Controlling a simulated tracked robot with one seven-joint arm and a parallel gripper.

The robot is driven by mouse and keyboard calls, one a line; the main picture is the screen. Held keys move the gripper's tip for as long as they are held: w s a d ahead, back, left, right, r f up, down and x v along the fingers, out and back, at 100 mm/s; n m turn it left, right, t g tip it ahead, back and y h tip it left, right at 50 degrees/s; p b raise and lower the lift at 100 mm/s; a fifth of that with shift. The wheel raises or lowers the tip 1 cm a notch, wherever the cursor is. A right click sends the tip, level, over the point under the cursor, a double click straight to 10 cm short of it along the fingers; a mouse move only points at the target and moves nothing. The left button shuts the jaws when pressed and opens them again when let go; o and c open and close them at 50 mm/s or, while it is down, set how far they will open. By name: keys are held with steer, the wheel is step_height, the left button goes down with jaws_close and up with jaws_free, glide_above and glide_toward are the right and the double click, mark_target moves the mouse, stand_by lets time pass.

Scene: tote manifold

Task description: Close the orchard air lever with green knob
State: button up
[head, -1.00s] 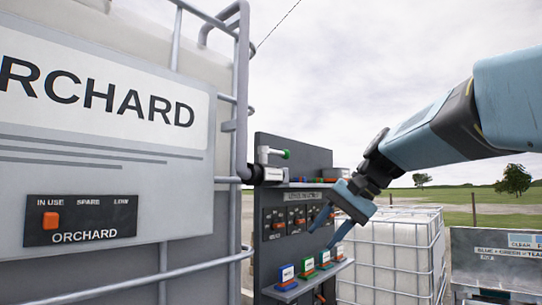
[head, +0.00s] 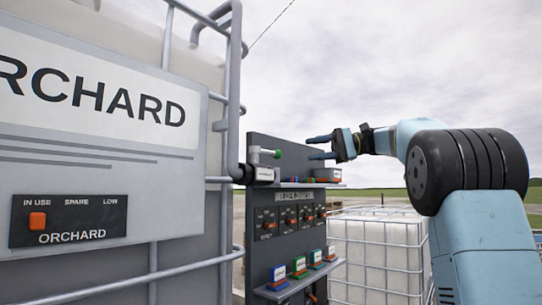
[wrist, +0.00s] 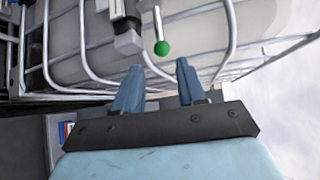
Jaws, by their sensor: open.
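The lever with the green knob (head: 278,153) sits on a white fitting at the upper left of the dark panel, beside the ORCHARD tote. In the wrist view its green knob (wrist: 162,48) ends a short pale arm, just beyond my fingertips and between their lines. My gripper (head: 318,147) is open and empty, to the right of the knob in the head view, with its fingers pointing left toward it. In the wrist view my gripper (wrist: 158,75) shows both blue fingers apart. I see no contact with the knob.
The ORCHARD tote (head: 180,175) with its metal cage fills the left. The dark panel (head: 262,205) carries several orange-handled switches and a shelf (head: 300,283) with small coloured blocks. A caged white tote (head: 375,250) stands behind. Open air lies above the panel.

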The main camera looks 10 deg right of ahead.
mark_target(281, 154)
steer(key=a, duration=0.4)
steer(key=a+f, duration=0.1)
steer(key=a, duration=0.3)
steer(key=a+f, duration=0.1)
steer(key=a, duration=0.4)
steer(key=shift+s, duration=0.1)
steer(key=shift+c, duration=0.3)
steer(key=shift+d, duration=0.1)
jaws_close()
